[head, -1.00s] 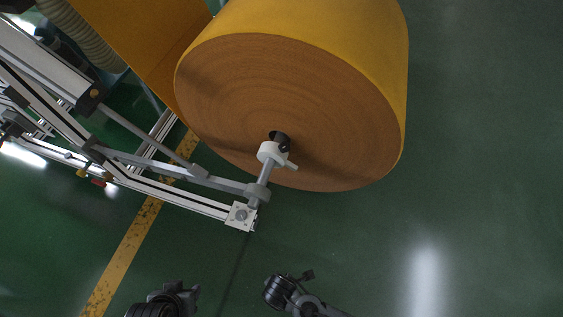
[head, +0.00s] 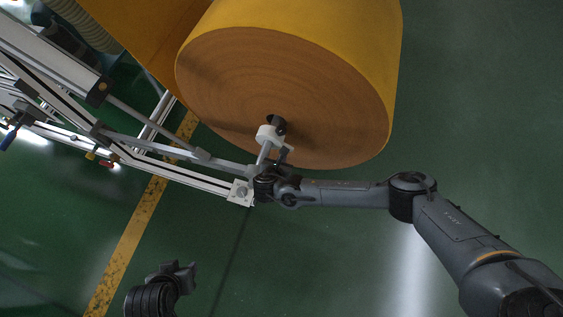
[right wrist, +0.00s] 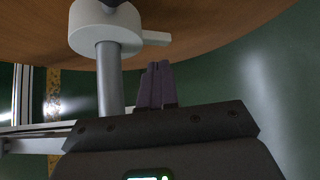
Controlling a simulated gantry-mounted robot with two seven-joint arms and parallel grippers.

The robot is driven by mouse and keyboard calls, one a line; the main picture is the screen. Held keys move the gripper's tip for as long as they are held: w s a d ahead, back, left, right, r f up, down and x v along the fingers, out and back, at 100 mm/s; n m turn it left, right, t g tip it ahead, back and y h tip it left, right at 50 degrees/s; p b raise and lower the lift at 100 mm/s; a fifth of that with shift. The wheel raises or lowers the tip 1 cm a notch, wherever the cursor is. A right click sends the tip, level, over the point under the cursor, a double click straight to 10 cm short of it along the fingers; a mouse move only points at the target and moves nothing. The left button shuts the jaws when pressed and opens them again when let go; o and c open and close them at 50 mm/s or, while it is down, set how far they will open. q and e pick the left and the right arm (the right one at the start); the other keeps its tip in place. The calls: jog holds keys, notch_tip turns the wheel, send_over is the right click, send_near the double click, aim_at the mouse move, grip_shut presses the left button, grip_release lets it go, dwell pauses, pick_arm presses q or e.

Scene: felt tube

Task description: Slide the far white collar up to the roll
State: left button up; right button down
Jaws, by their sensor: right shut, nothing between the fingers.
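One white collar (head: 267,134) with a side handle sits on the grey shaft (head: 264,155), just short of the flat brown end of the yellow felt roll (head: 285,85). A dark core piece (head: 279,124) shows between collar and roll. My right gripper (head: 284,156) is beside the shaft, on the handle side. In the right wrist view, its fingers (right wrist: 157,82) are shut and empty, right of the shaft and below the collar's handle (right wrist: 154,38), apart from the shaft. My left gripper (head: 190,270) hangs low at the left, far from the shaft; its jaw state is unclear.
A metal frame with rails (head: 175,174) runs from the left to an end plate (head: 240,191) at the shaft's outer end, close to my right wrist. A yellow floor stripe (head: 130,240) passes under it. The green floor at right is open.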

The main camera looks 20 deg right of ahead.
aim_at(276, 141)
pick_arm(q)
notch_tip(276, 141, down, 5)
jog(key=b, duration=0.4)
jog(key=shift+d, duration=0.15)
pick_arm(e)
jog(key=x, duration=0.7)
jog(key=shift+w+d+f, duration=0.2)
jog(key=shift+f, duration=0.05)
